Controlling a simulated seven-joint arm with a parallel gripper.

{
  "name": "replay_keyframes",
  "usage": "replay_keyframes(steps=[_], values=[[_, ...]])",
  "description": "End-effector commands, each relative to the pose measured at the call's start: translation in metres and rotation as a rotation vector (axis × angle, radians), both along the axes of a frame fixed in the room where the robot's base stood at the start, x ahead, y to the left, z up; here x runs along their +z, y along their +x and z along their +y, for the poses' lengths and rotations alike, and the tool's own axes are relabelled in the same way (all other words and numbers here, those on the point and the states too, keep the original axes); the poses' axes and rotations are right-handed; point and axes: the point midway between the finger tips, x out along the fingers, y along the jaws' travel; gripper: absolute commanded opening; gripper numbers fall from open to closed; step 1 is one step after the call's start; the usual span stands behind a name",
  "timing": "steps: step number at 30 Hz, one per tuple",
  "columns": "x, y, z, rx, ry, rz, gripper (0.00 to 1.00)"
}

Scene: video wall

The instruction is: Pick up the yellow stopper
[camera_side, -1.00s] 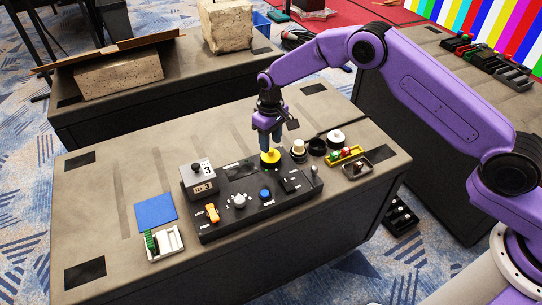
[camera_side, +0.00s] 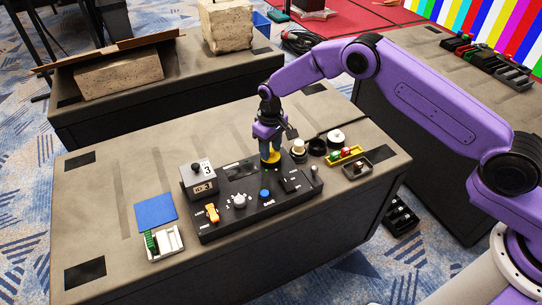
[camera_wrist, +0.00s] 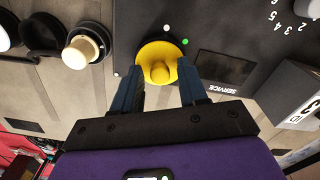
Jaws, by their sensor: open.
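The yellow stopper (camera_wrist: 158,62), a round disc with a knob on top, sits on the black control panel (camera_side: 222,197) near its back edge. It also shows in the side view (camera_side: 270,157), partly hidden by the fingers. My gripper (camera_wrist: 160,84) is pointed down at the stopper, with its two blue fingers open on either side of the knob. In the side view my gripper (camera_side: 269,151) is low, with the fingertips at about the stopper's height. I cannot tell whether the fingers touch it.
A cream-topped knob (camera_side: 298,148) and dark round pieces (camera_side: 317,146) stand just right of the stopper. The panel carries a grey box (camera_side: 199,181), an orange switch (camera_side: 212,213) and a blue button (camera_side: 265,194). A blue square (camera_side: 155,210) lies left on open table.

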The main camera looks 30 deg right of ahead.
Motion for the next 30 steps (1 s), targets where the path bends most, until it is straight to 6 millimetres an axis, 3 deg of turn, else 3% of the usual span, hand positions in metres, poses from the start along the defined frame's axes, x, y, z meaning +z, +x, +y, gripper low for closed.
replay_keyframes(steps=[1, 2, 5, 13, 30], values=[[0.000, 0.000, 0.000, 0.000, 0.000, 0.000, 0.43], [0.000, 0.000, 0.000, 0.000, 0.000, 0.000, 0.36], [0.000, 0.000, 0.000, 0.000, 0.000, 0.000, 0.04], [0.003, 0.000, 0.000, 0.000, 0.000, 0.000, 0.04], [0.027, 0.000, 0.000, 0.000, 0.000, 0.000, 0.04]])
